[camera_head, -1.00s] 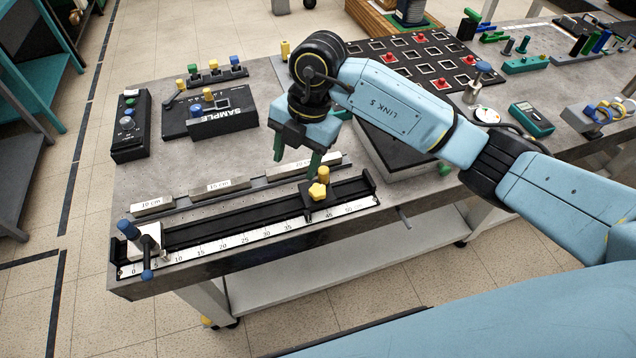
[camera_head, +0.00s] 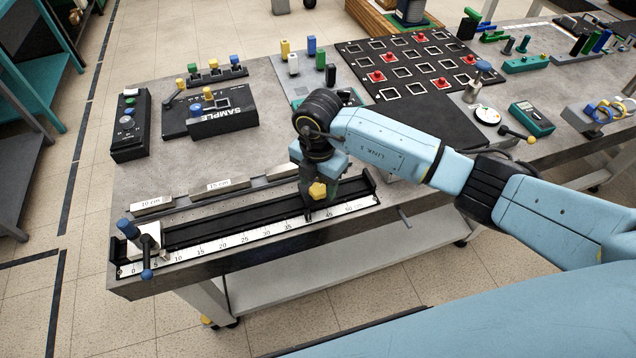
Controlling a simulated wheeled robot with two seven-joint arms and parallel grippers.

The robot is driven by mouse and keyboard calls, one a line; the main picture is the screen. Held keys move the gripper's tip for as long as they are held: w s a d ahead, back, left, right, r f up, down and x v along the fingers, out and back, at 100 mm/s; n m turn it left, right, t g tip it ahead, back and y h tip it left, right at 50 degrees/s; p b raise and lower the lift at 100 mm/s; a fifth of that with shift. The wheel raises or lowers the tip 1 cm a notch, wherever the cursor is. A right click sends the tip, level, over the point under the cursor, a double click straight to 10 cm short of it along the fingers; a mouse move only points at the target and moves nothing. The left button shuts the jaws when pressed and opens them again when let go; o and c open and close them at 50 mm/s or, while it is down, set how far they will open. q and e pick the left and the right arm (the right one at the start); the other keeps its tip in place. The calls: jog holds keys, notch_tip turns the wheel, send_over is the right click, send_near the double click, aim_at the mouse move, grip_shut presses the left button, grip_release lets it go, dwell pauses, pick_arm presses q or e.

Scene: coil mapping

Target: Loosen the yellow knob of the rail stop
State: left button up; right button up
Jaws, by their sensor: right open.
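The yellow knob (camera_head: 317,190) belongs to the dark rail stop, which sits on the black rail (camera_head: 225,222) near the right part of the scale. My right gripper (camera_head: 320,198) points down over the stop with its fingers open, close around the knob. Whether the fingers touch the knob cannot be told. The gripper hides most of the stop's body. My left gripper is not in the picture.
A white block with blue handles (camera_head: 147,240) stands at the rail's left end. Labelled metal bars (camera_head: 225,186) lie behind the rail. A black SAMPLE box (camera_head: 222,120) and a black board with red pieces (camera_head: 410,68) stand farther back. The table's front edge runs close before the rail.

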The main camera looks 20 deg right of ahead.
jog(key=shift+f, duration=0.4)
jog(key=shift+c, duration=0.4)
jog(key=c, duration=0.9)
jog(key=shift+n, duration=0.3)
jog(key=n+b, duration=0.1)
jog(key=n, duration=0.4)
jog(key=shift+n+b, duration=0.3)
jog(key=shift+b, duration=0.05)
jog(key=n+b, duration=0.2)
jog(key=n, duration=0.4)
jog(key=shift+b, duration=0.35)
jog(key=shift+r+n, duration=0.1)
jog(key=shift+n, duration=0.2)
